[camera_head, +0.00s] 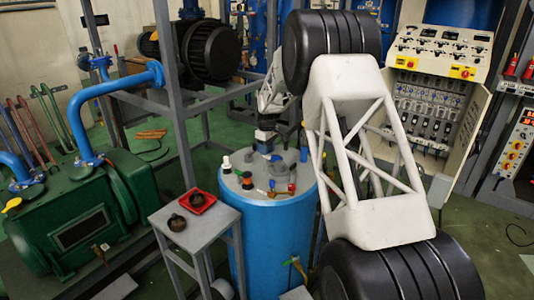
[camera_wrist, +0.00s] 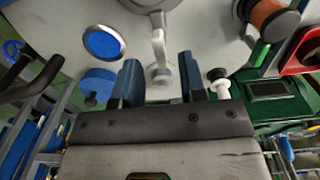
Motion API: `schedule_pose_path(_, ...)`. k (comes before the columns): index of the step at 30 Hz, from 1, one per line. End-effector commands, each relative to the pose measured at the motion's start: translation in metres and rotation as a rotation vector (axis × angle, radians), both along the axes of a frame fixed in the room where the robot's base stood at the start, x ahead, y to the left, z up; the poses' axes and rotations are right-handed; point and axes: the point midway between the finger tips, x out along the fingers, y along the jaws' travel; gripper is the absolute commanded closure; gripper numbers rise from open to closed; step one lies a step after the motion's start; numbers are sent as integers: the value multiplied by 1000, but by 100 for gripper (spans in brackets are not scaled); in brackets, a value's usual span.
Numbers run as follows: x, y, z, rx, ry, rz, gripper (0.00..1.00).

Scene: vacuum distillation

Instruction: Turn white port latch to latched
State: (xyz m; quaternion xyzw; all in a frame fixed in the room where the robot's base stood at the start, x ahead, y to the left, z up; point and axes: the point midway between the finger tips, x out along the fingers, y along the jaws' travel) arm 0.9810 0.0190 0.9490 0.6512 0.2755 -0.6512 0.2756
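In the wrist view, a pale grey-white lever (camera_wrist: 159,44), which looks like the white port latch, extends from a round port on the drum's grey lid (camera_wrist: 215,40). My gripper (camera_wrist: 158,68) has its two dark blue fingers apart, with the lever's lower end appearing between them. I cannot tell whether they touch it. In the head view, my gripper (camera_head: 266,146) is low over the lid of the blue drum (camera_head: 270,235). The latch cannot be made out there, and its latched or unlatched position is unclear.
Around the lid are a white fitting with a black top (camera_head: 227,165), a black-and-orange fitting (camera_head: 247,181) and a red handle (camera_head: 291,187). A small grey table (camera_head: 194,225) with a red tray (camera_head: 197,208) stands left. A green pump (camera_head: 75,215) is farther left.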

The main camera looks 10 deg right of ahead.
Motion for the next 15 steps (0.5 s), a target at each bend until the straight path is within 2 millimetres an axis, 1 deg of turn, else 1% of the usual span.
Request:
schedule_pose_path(1,0,0,8,0,-1,0,62)
schedule_pose_path(6,0,0,31,0,-3,0,62)
schedule_pose_path(10,0,0,43,0,-3,0,62)
schedule_pose_path(15,0,0,51,0,-1,0,62)
